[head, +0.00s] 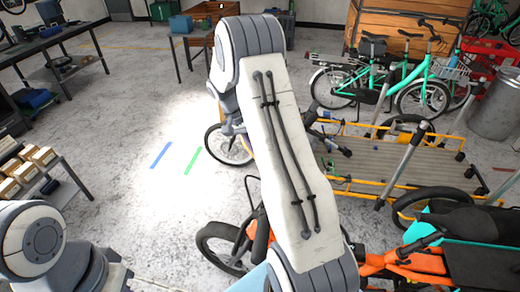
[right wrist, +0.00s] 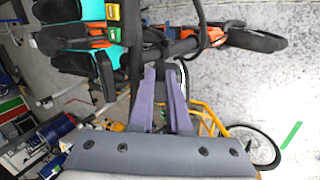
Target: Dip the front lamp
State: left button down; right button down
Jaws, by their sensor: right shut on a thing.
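The cargo bike with orange frame (head: 405,264) and teal box stands at the lower right of the head view; it also shows in the right wrist view (right wrist: 75,10). My right gripper (right wrist: 163,70) has its two purple fingers close together, shut on a dark part at the bike's front that I take to be the front lamp (right wrist: 153,37). Its outline is mostly hidden by the fingers and dark bars. My right arm hides this place in the head view. My left gripper is out of view; only my left arm shows at the bottom left.
A broad bright patch (head: 125,135) lies on the floor, around a blue tape strip (head: 161,155) and a green one (head: 193,160). A yellow-framed flatbed bike (head: 370,165) stands close behind. A shelf with boxes (head: 32,170) is at the left. The floor between is clear.

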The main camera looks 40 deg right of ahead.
jog(key=c, duration=0.9)
grip_release()
jog(key=b+v, duration=0.3)
jog(key=v, duration=0.7)
jog(key=shift+w+r, duration=0.15)
jog(key=shift+r, duration=0.1)
